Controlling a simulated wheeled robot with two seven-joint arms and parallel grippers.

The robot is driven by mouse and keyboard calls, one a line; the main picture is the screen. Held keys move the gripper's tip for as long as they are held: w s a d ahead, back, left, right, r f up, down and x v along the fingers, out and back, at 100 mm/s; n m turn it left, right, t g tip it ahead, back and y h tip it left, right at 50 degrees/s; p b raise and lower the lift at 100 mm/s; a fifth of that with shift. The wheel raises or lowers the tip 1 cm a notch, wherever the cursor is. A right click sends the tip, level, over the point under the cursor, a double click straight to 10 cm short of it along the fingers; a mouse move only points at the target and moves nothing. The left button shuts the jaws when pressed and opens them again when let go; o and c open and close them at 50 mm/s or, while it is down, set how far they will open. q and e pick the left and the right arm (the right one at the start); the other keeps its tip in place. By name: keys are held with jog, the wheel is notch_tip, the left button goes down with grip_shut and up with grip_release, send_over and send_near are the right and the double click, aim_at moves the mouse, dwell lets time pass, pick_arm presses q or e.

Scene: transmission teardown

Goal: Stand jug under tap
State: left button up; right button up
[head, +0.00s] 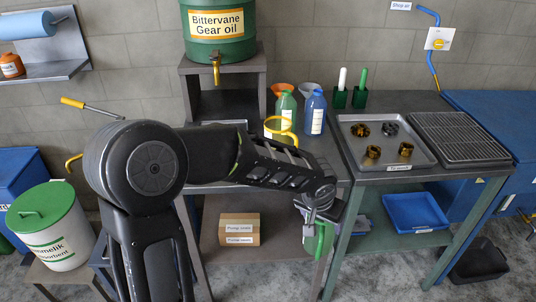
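A jug with a yellow rim (281,122) stands on the middle bench, behind my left forearm, which hides its lower part. A brass-coloured tap (216,70) sticks out from the front bottom of the green gear oil drum (218,40), which rests on a grey stand. The jug is to the right of the tap and lower, not beneath it. My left arm crosses the view from the left, with its gripper (318,222) low in front of the bench's right end, apart from the jug. Its fingers are too small and unclear to read. My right gripper is out of view.
A green bottle (287,107) and a blue bottle (315,111) stand near the jug. A metal tray (386,159) with several gears lies on the right bench. A bright green item (320,243) shows by my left gripper; I cannot tell whether it is held.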

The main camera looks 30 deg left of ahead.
pick_arm(q)
jog(key=shift+s+a, duration=0.25)
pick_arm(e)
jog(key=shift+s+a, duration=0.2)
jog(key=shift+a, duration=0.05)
